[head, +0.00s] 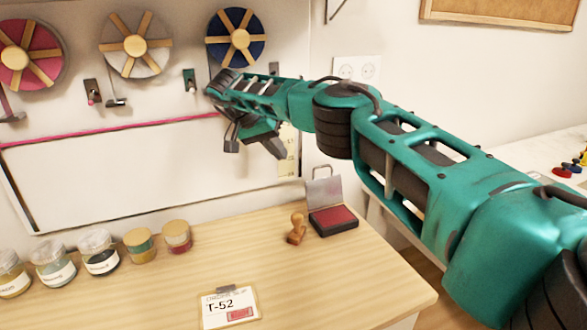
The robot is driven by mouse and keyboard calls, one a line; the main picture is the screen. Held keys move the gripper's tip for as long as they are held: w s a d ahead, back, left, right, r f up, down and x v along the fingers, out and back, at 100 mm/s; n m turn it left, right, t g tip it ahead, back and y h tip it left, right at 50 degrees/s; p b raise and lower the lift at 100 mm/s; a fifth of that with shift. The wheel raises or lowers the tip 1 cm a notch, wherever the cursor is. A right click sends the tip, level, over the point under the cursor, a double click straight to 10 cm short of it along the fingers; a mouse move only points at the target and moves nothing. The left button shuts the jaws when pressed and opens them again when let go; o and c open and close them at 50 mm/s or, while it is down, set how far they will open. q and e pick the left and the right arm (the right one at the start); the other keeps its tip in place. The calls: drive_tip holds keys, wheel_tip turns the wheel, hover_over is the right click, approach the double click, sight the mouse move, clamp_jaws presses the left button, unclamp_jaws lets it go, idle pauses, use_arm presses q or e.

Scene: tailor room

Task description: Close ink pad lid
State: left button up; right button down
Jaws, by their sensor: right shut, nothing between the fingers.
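The ink pad (334,220) sits near the back edge of the wooden table, right of centre, with its dark base and red pad showing. Its lid (324,192) stands raised at the back of the base, so the pad is open. My right gripper (254,142) is above and to the left of the ink pad, in front of the white board on the wall. It is shut and empty, and is apart from the lid. My left gripper is not in view.
A wooden stamp (297,229) stands just left of the ink pad. Several jars (102,253) line the table's left side. A T-52 slip (228,307) lies at the front. The table (340,280) is bare in front of the pad. Ribbon spools (236,38) hang on the wall.

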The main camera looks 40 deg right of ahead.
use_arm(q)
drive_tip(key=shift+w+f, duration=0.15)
use_arm(e)
approach(324, 186)
drive_tip(key=w+f, duration=0.2)
drive_tip(key=f, duration=0.1)
drive_tip(key=shift+w+d, duration=0.25)
drive_tip(key=shift+d, duration=0.15)
